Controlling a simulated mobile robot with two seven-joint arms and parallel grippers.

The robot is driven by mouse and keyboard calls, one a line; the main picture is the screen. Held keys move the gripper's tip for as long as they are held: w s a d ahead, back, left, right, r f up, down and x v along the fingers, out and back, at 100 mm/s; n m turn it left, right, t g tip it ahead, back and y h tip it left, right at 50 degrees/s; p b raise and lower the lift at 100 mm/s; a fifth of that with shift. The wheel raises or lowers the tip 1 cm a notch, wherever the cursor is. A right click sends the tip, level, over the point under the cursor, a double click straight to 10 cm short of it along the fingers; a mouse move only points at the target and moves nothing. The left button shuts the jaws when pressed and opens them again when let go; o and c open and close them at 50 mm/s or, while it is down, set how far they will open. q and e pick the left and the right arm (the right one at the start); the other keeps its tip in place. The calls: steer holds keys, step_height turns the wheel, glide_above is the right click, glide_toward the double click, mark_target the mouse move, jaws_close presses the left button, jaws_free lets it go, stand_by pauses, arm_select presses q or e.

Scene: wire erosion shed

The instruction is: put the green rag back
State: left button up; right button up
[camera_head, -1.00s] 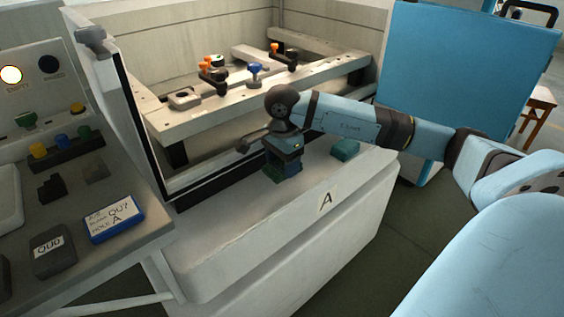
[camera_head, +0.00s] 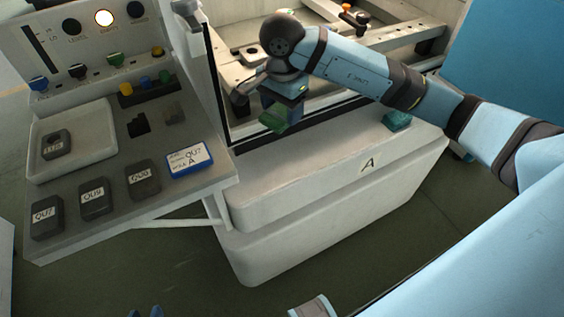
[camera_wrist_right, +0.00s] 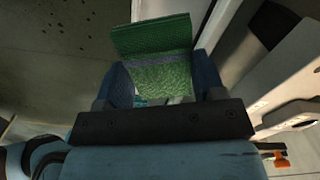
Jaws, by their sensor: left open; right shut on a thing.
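The green rag (camera_head: 273,121) is between the fingers of my right gripper (camera_head: 281,108), above the left part of the white machine ledge. In the right wrist view the rag (camera_wrist_right: 152,40) is a textured green piece with a greyish band across it. It sticks out past the blue fingers of my right gripper (camera_wrist_right: 165,82), which are shut on it. The rest of that gripper is out of frame.
A small teal piece (camera_head: 397,119) lies on the white ledge (camera_head: 300,170) marked A. The grey console (camera_head: 215,190) at left holds a pale tray (camera_head: 100,160), several dark labelled blocks and a blue-framed card (camera_head: 189,159). The machine's upright door edge (camera_head: 205,80) is close to my right gripper.

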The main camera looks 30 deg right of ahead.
mark_target(282, 174)
arm_select(q)
steer(key=shift+f+b, duration=0.25)
steer(key=shift+b, duration=0.45)
arm_select(e)
step_height(282, 174, down, 20)
steer(key=shift+r, duration=0.15)
arm_select(q)
steer(key=shift+f, duration=0.1)
arm_select(e)
steer(key=shift+f, duration=0.25)
steer(key=o, duration=0.8)
steer(key=shift+o, duration=0.2)
steer(key=shift+r, duration=0.1)
steer(key=shift+r, duration=0.3)
arm_select(q)
steer(key=shift+r+p, duration=0.25)
steer(key=shift+p, duration=0.15)
arm_select(e)
step_height(282, 174, up, 12)
steer(key=shift+f, duration=0.15)
